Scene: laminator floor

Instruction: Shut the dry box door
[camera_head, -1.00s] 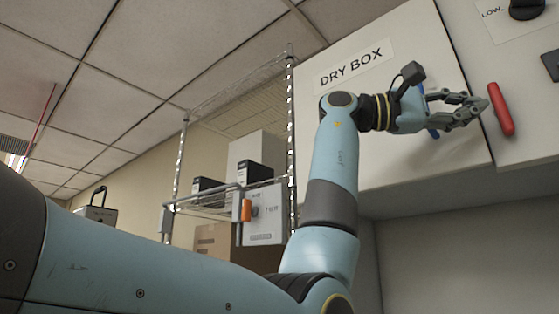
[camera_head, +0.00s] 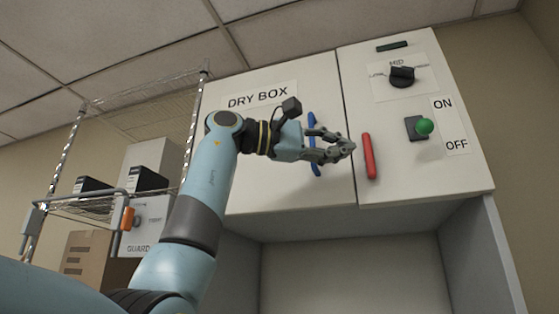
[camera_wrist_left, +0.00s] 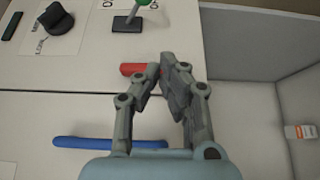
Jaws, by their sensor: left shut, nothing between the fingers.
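The dry box door (camera_head: 240,130) is the white panel labelled DRY BOX, left of a narrow seam. It looks about flush with the panel to its right; a small gap cannot be ruled out. Its upright blue handle (camera_head: 313,145) is partly covered by my gripper in the head view; in the left wrist view the blue handle (camera_wrist_left: 110,143) lies below the seam. My left gripper (camera_head: 350,148) is shut and empty, in front of the door's right edge. In the left wrist view its fingertips (camera_wrist_left: 163,75) overlap the red handle (camera_wrist_left: 140,69); contact cannot be told. My right gripper is out of view.
The right panel (camera_head: 385,120) carries a red handle (camera_head: 369,156), a black knob (camera_head: 402,77) and a green-tipped switch (camera_head: 424,127) marked ON and OFF. An open recess (camera_head: 350,270) lies below. A wire shelf (camera_head: 85,207) with boxes stands at the left.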

